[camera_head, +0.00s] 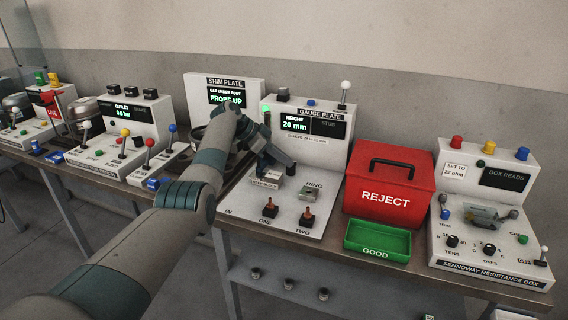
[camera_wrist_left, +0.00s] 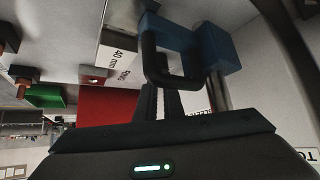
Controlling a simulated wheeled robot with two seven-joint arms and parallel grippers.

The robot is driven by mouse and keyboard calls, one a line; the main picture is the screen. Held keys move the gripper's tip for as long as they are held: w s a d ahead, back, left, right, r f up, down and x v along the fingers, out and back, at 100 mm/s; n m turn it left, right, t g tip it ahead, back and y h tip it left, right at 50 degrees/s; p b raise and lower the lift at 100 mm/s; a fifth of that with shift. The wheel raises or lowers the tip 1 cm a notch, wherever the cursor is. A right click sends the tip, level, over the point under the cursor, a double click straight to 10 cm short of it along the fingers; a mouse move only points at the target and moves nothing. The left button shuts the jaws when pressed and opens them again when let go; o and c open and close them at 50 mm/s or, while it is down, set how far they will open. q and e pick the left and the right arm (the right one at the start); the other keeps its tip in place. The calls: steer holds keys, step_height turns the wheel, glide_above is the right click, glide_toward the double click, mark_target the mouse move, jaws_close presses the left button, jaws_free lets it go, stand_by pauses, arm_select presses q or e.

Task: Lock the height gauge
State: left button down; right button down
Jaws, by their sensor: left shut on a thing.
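The gauge plate station (camera_head: 318,165) has an upright panel with a green display (camera_head: 295,124) reading HEIGHT 20 mm. My left gripper (camera_head: 272,158) is low in front of that panel, over the left side of the plate, and hides part of it. In the left wrist view, its two dark fingers (camera_wrist_left: 163,103) are close together at a dark squared loop (camera_wrist_left: 172,62). A blue block (camera_wrist_left: 222,48) and a grey post (camera_wrist_left: 219,92) are right beside the loop. The gripper appears shut on the loop. My right gripper is not in view.
A red REJECT box (camera_head: 390,190) and a green GOOD tray (camera_head: 378,240) stand right of the gauge plate. A white-knobbed lever (camera_head: 345,88) rises from the panel's top. The shim plate panel (camera_head: 222,88) stands left.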

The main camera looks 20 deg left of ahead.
arm_select(q)
steer(key=shift+s+d+f, duration=0.1)
steer(key=shift+s+f, duration=0.05)
steer(key=shift+f, duration=0.1)
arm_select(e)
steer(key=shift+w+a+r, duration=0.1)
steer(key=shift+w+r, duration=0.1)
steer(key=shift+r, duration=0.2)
arm_select(q)
steer(key=c, duration=1.8)
jaws_free()
steer(key=shift+s+r, duration=0.1)
steer(key=shift+r, duration=0.05)
steer(key=shift+w, duration=0.2)
steer(key=shift+r, duration=0.15)
